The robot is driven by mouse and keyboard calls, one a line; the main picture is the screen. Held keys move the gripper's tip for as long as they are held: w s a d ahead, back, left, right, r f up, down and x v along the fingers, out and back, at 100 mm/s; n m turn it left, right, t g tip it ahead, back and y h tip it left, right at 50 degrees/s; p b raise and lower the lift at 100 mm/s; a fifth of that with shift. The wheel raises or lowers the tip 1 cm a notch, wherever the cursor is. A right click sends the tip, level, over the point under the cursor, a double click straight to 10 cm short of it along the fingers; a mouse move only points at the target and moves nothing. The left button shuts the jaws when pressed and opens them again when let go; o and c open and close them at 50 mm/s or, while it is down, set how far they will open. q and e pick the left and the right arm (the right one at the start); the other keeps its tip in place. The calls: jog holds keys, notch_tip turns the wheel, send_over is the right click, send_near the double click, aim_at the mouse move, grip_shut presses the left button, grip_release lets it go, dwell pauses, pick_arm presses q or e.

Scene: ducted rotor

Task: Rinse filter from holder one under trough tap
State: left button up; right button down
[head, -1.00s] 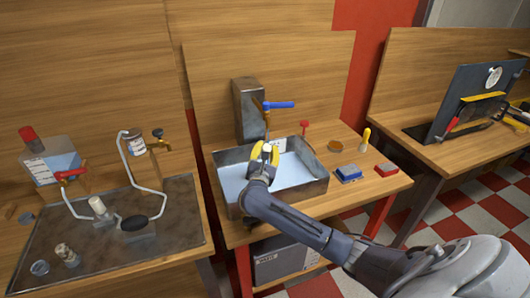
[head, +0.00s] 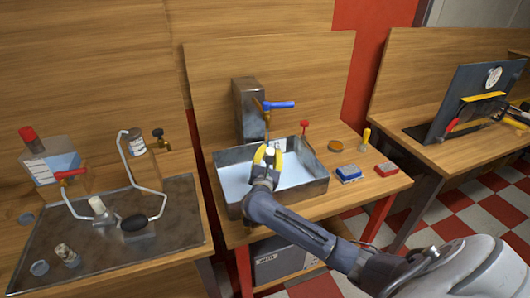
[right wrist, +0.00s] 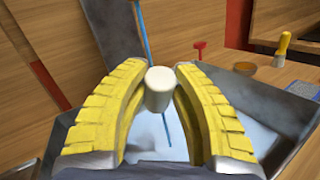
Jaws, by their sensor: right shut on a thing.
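My right gripper (head: 268,154) is over the trough (head: 310,185), below the tap (head: 278,105) with the blue lever. Its yellow ribbed fingers are shut on a white cylindrical filter (head: 270,150). In the right wrist view the filter (right wrist: 160,88) sits between the fingertips (right wrist: 160,85). A thin blue stream (right wrist: 144,30) comes down from above to the filter, and a blue line shows again below it. I cannot tell whether it strikes the filter or passes behind. My left gripper is not in view. I cannot tell which item is holder one.
A red-knobbed post (head: 304,127) stands at the trough's back. A blue box (head: 348,173), a red box (head: 386,169), a brown dish (head: 335,146) and a yellow-handled brush (head: 366,137) are to its right. The left bench's dark mat (head: 170,235) carries tubing and small parts.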

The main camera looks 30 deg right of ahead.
jog(key=shift+s+d+r+v, duration=0.1)
jog(key=shift+v, duration=0.9)
jog(key=shift+s+d+r+v, duration=0.1)
jog(key=shift+v, duration=0.85)
jog(key=shift+s+d+r+v, duration=0.1)
jog(key=shift+r+v, duration=0.05)
jog(key=shift+v, duration=0.85)
jog(key=s+a+r, duration=0.2)
jog(key=s+r, duration=0.2)
jog(key=shift+s+a, duration=0.15)
jog(key=shift+a, duration=0.1)
